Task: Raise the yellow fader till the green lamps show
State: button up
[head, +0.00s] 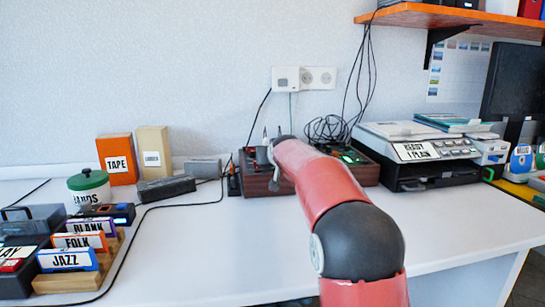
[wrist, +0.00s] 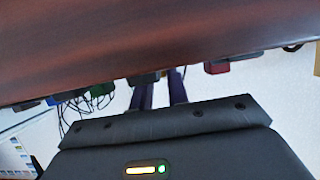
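The dark wooden console (head: 262,184) stands at the back of the white desk, partly hidden behind my arm. A small green-lit panel (head: 352,157) shows on its right part. I cannot make out a yellow fader in either view. In the wrist view, the console's wood (wrist: 150,35) fills the top, with a red knob (wrist: 217,66) and a dark knob (wrist: 145,78) at its edge. My gripper's two dark fingers (wrist: 161,92) stand apart with a gap between them, and their tips are hidden by the wood. Whether they hold anything cannot be seen.
A printer (head: 425,165) stands to the right of the console. Grey boxes (head: 166,188), an orange TAPE box (head: 117,158) and labelled disc holders (head: 68,261) are on the left. Black cables run across the desk. The desk's front middle (head: 220,260) is clear.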

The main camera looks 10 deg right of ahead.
jog(key=o, duration=0.4)
jog(key=shift+c, duration=0.2)
jog(key=b+v, duration=0.1)
jog(key=v, duration=0.7)
jog(key=shift+w, duration=0.1)
